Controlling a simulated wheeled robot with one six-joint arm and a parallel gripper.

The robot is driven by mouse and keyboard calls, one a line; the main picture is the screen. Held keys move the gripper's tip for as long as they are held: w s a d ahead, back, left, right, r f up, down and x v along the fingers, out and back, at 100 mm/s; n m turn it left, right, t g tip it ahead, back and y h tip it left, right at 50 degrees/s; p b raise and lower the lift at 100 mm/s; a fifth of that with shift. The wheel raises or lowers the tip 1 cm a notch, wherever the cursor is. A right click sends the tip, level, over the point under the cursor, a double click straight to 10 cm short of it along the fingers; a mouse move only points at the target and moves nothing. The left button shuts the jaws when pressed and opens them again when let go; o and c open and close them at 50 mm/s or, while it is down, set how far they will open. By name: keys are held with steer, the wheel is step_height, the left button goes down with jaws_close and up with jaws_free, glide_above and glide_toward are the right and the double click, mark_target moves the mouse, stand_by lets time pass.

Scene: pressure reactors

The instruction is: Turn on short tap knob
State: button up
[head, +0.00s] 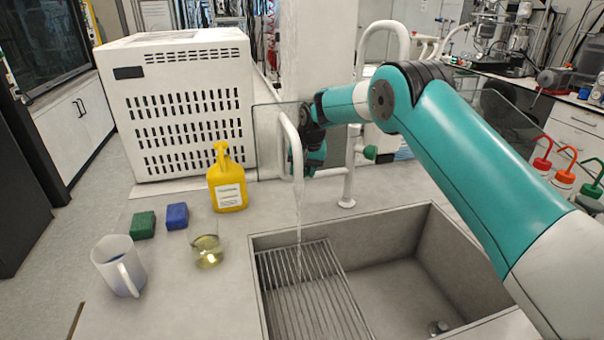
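A white short tap (291,143) stands at the back of the grey sink (390,240), its spout curving down over the left side. A thin clear stream of water (299,225) runs from it onto the ribbed drain rack. A taller white tap (384,30) arches behind my arm. A green knob (370,153) shows on the tap post to the right. My gripper (305,160) is behind the short spout, close to the tap fittings. Its fingers are mostly hidden, so I cannot tell their opening or contact. The short tap's own knob is not clearly visible.
A yellow bottle (227,180), a beaker of yellowish liquid (207,250), green (143,225) and blue (177,216) sponges and a white mug (117,265) stand left of the sink. A white vented box (182,105) is behind. Wash bottles (563,178) stand at right.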

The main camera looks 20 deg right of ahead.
steer(key=shift+n+h+b, duration=0.3)
steer(key=shift+n+h, duration=0.1)
steer(key=shift+n, duration=0.5)
steer(key=o, duration=0.7)
steer(key=shift+c, duration=0.2)
steer(key=shift+r, duration=0.25)
steer(key=b+v, duration=0.2)
steer(key=v, duration=0.2)
steer(key=shift+r, duration=0.2)
steer(key=s+d+b, duration=0.2)
steer(key=s+b, duration=0.2)
steer(key=s, duration=0.8)
steer(key=shift+b, duration=0.35)
steer(key=shift+r, duration=0.1)
